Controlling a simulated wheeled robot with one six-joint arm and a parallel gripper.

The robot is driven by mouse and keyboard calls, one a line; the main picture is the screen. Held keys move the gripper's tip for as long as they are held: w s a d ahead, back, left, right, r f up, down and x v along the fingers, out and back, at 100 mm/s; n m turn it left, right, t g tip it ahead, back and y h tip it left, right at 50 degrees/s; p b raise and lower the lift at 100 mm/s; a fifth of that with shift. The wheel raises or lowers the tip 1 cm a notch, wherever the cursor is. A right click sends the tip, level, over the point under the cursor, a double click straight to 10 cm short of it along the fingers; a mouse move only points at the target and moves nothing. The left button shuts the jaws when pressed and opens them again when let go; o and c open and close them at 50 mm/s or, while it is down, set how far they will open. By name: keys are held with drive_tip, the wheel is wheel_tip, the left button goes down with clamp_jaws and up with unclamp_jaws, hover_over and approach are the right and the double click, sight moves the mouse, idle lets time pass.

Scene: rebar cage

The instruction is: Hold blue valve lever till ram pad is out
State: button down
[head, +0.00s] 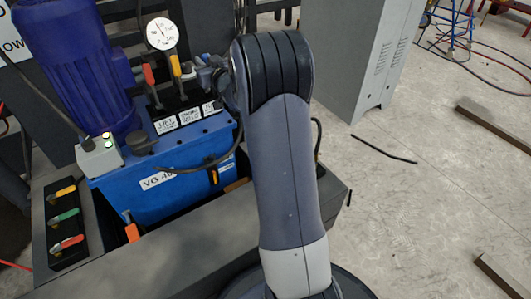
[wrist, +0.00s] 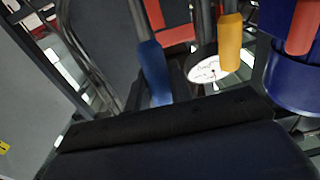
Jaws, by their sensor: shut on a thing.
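The blue valve lever (wrist: 153,72) stands in the middle of the wrist view, its lower end meeting the dark edge of my gripper (wrist: 165,115). My gripper is shut on this lever; the contact itself is largely hidden. In the head view my gripper (head: 207,76) is at the right end of the valve row, partly behind my arm. A yellow lever (head: 176,66) and a red lever (head: 148,74) stand to its left, apart from it. I cannot make out the ram pad in either view.
A blue power unit (head: 150,195) carries the valves, a pressure gauge (head: 161,33) and a blue motor (head: 75,65). A switch box (head: 99,154) has lit lamps. A grey cabinet (head: 360,45) stands behind.

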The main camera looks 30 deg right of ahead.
drive_tip(key=p, duration=0.1)
drive_tip(key=r+p, duration=0.1)
drive_tip(key=p, duration=0.1)
drive_tip(key=shift+w+r, duration=0.3)
drive_tip(key=shift+w, duration=0.05)
drive_tip(key=w+g+p, duration=0.1)
drive_tip(key=p, duration=0.5)
drive_tip(key=shift+w+r+g, duration=0.15)
drive_tip(key=shift+w+g, duration=0.2)
drive_tip(key=shift+g, duration=0.05)
drive_tip(key=c, duration=1.7)
unclamp_jaws()
drive_tip(key=shift+w+f, duration=0.1)
drive_tip(key=shift+f, duration=0.2)
drive_tip(key=shift+o, duration=1.9)
drive_tip(key=shift+f, duration=0.15)
drive_tip(key=s+r, duration=0.1)
drive_tip(key=s, duration=0.8)
drive_tip(key=shift+r, duration=0.15)
